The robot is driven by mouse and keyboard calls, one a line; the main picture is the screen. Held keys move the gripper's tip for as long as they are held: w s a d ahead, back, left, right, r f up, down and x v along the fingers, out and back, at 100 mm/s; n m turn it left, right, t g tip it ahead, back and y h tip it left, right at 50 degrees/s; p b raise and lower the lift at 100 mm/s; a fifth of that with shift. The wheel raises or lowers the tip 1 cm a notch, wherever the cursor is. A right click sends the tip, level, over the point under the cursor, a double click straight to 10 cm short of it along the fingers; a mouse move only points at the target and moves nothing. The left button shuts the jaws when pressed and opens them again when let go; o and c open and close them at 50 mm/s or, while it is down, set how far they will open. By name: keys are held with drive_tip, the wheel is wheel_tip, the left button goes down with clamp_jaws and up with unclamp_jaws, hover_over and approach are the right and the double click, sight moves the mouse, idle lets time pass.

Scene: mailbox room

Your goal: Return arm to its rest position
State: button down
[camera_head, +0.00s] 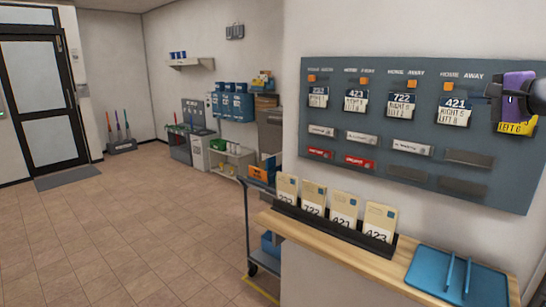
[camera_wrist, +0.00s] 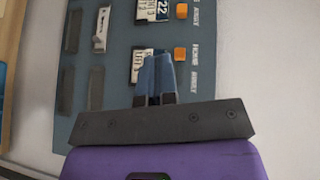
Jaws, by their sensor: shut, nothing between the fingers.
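My gripper (camera_head: 494,90) is at the right edge of the head view, in front of the right end of the grey wall board (camera_head: 420,80). Its purple body partly hides a yellow-and-white card there. In the wrist view my gripper (camera_wrist: 157,62) points at the board, with its fingers together and nothing between them. Whether the fingertips touch the board cannot be told. My arm shows only as a dark part at the right edge of the head view.
Numbered cards and orange tabs (camera_head: 452,87) are on the board. Below, a wooden counter (camera_head: 345,262) bears a black rack (camera_head: 330,232) of cream cards and a blue tray (camera_head: 430,285). A cart (camera_head: 247,215) stands left of the counter. The tiled floor at left is clear.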

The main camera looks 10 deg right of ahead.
drive_tip(key=s+a+f+n+g+y, duration=0.1)
drive_tip(key=s+a+f+n+g, duration=0.15)
drive_tip(key=a, duration=0.45)
drive_tip(key=s+a+f+n+g+y, duration=0.1)
drive_tip(key=s+a+f+n+g, duration=0.15)
drive_tip(key=a, duration=0.45)
drive_tip(key=s+a+f+n+g+y, duration=0.1)
drive_tip(key=s+a+n+g+y, duration=0.2)
drive_tip(key=a, duration=0.4)
drive_tip(key=s+a+f+n+g+h, duration=0.1)
drive_tip(key=s+f+n+h, duration=0.2)
drive_tip(key=s, duration=0.3)
drive_tip(key=s+a+f+n+g+h, duration=0.2)
drive_tip(key=s+f+n+h, duration=0.1)
drive_tip(key=s+n+h, duration=0.1)
drive_tip(key=shift+s+a+f+n, duration=0.2)
drive_tip(key=shift+s+f+n, duration=0.1)
drive_tip(key=shift+s, duration=0.6)
drive_tip(key=shift+d, duration=0.1)
